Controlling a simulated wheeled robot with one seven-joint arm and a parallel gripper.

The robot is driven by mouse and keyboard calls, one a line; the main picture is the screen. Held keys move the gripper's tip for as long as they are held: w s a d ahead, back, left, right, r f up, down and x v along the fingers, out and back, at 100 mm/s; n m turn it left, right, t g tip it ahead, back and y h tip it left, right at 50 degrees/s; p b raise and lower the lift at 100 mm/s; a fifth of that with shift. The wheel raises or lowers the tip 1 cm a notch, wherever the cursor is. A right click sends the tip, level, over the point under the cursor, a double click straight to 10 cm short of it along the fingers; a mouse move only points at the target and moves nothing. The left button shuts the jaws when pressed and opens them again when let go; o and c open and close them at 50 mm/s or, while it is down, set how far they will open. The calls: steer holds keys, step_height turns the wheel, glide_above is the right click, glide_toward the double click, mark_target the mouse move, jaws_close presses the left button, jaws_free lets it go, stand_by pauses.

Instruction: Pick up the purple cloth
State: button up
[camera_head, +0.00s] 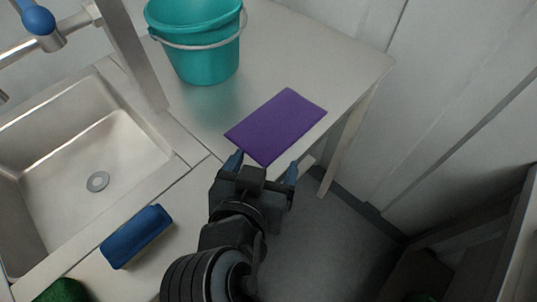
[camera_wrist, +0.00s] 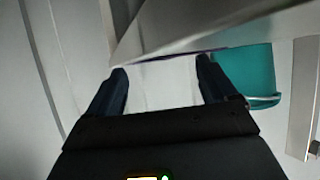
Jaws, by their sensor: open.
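The purple cloth (camera_head: 277,124) lies flat on the light table, its near corner close to the table's front edge, in the head view. In the wrist view only a thin purple strip shows beyond my fingers. My gripper (camera_head: 264,163) is open and empty at the near side of the cloth, its two blue fingertips spread to either side of the near corner. In the wrist view my gripper (camera_wrist: 163,68) also shows with its fingers wide apart. I cannot tell the height gap between fingertips and cloth.
A teal bucket (camera_head: 205,62) stands on the table behind and left of the cloth; it also shows in the wrist view (camera_wrist: 248,72). A sink (camera_head: 75,150) with a tap is at left. A blue block-like item (camera_head: 137,236) lies on the counter. A wall is at right.

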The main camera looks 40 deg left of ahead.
steer(key=shift+w+f, duration=0.1)
steer(key=c, duration=1.4)
steer(key=shift+c, duration=0.5)
steer(key=shift+r+p, duration=0.3)
steer(key=shift+r, duration=0.05)
jaws_close()
step_height(320, 180, up, 11)
steer(key=p, duration=0.9)
steer(key=shift+r, duration=0.2)
step_height(320, 180, up, 9)
steer(key=p, duration=0.3)
